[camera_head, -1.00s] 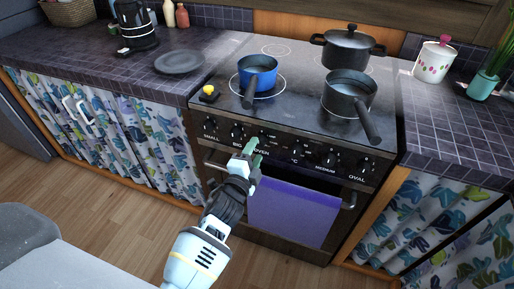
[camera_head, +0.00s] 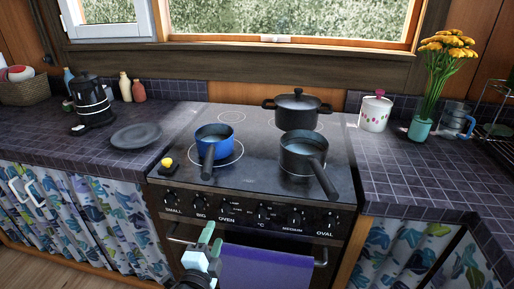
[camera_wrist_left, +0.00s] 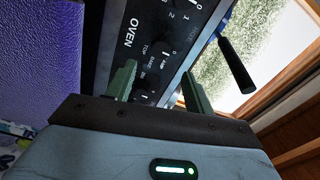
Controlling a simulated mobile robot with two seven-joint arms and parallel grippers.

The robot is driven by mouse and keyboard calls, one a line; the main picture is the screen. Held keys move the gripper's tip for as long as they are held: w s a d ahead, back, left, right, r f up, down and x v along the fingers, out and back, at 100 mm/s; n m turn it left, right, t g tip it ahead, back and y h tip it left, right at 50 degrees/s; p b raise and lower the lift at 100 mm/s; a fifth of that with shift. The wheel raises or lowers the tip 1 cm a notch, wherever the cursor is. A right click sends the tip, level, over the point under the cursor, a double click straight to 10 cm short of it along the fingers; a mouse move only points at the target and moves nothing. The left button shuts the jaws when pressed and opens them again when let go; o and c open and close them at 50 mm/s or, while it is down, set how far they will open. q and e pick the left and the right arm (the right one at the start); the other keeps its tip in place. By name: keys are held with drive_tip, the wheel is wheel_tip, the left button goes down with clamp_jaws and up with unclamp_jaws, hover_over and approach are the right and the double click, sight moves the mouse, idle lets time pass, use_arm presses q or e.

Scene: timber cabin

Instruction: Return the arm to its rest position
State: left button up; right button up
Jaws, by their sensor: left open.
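My left gripper (camera_head: 210,243) is low in the head view, in front of the oven front and left of the purple towel. Its greenish fingers are apart with nothing between them. In the left wrist view the two fingers (camera_wrist_left: 158,88) stand open before the oven's control panel (camera_wrist_left: 150,45). Most of my left arm is below the head picture. My right gripper is not in view.
The stove (camera_head: 255,185) bears a blue pan (camera_head: 214,138), a dark saucepan (camera_head: 303,155) and a lidded black pot (camera_head: 297,108). A purple towel (camera_head: 265,270) hangs on the oven door. Tiled counters (camera_head: 415,185) flank the stove.

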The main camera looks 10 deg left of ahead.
use_arm(q)
drive_tip(key=s+f+n+g+p, duration=0.2)
drive_tip(key=s+f+n+g, duration=0.1)
drive_tip(key=s, duration=0.9)
drive_tip(key=s+a+f+n+g+h+p, duration=0.1)
drive_tip(key=s+f+n, duration=0.4)
drive_tip(key=s, duration=0.8)
drive_tip(key=s+f+n+g+p, duration=0.4)
drive_tip(key=s+n+g, duration=0.1)
drive_tip(key=s, duration=0.7)
drive_tip(key=shift+s+a+n, duration=0.3)
drive_tip(key=shift+n, duration=0.3)
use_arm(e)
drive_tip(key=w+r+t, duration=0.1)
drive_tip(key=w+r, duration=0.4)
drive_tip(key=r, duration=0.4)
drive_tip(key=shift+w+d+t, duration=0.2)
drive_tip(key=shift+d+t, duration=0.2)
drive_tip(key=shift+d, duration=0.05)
